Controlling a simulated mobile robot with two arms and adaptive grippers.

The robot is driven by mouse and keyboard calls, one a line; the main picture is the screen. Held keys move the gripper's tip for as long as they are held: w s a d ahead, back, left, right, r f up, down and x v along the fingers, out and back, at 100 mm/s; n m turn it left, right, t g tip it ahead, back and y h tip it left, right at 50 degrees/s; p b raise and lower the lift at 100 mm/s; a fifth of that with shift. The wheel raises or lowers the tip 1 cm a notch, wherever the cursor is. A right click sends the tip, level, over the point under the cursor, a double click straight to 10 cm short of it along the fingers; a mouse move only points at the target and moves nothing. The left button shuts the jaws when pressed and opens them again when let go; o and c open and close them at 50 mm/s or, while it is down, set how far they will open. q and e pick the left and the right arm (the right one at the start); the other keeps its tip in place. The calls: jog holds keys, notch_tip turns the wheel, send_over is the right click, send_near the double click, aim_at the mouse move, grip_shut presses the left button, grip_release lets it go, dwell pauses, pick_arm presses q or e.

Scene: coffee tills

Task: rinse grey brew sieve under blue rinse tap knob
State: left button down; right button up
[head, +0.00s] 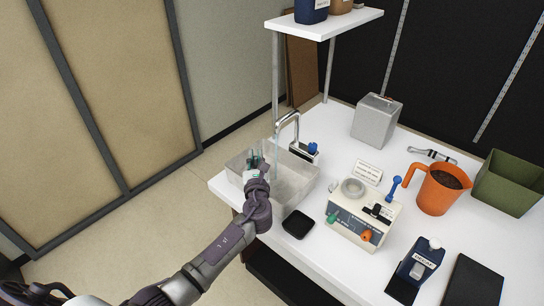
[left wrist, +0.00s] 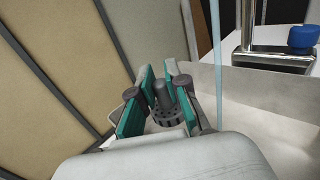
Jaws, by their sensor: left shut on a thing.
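My left gripper (head: 256,167) is over the sink basin (head: 296,190) at the table's left end. In the left wrist view its teal-padded fingers (left wrist: 158,88) are shut on the grey brew sieve (left wrist: 166,108), a dark grey slotted cylinder. The fingers hide part of the sieve. The blue rinse tap knob (head: 312,148) sits beside the curved metal tap (head: 290,117); it also shows in the left wrist view (left wrist: 303,35). A thin pale blue water stream (left wrist: 216,80) falls from the tap, to the right of the gripper in the wrist view. I cannot tell whether it touches the sieve. My right gripper is not in view.
A small black tray (head: 298,224) and a cream machine (head: 362,222) with coloured knobs stand right of the basin. An orange jug (head: 438,190), a green bin (head: 508,183) and a grey canister (head: 376,120) are farther right. A shelf (head: 325,20) stands above the back.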

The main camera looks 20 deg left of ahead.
pick_arm(q)
jog(key=s+a, duration=0.1)
jog(key=s+a+p, duration=0.1)
jog(key=shift+s+a, duration=0.2)
jog(key=shift+s, duration=0.15)
dwell(1.2)
notch_tip(320, 180, up, 13)
jog(key=p, duration=1.3)
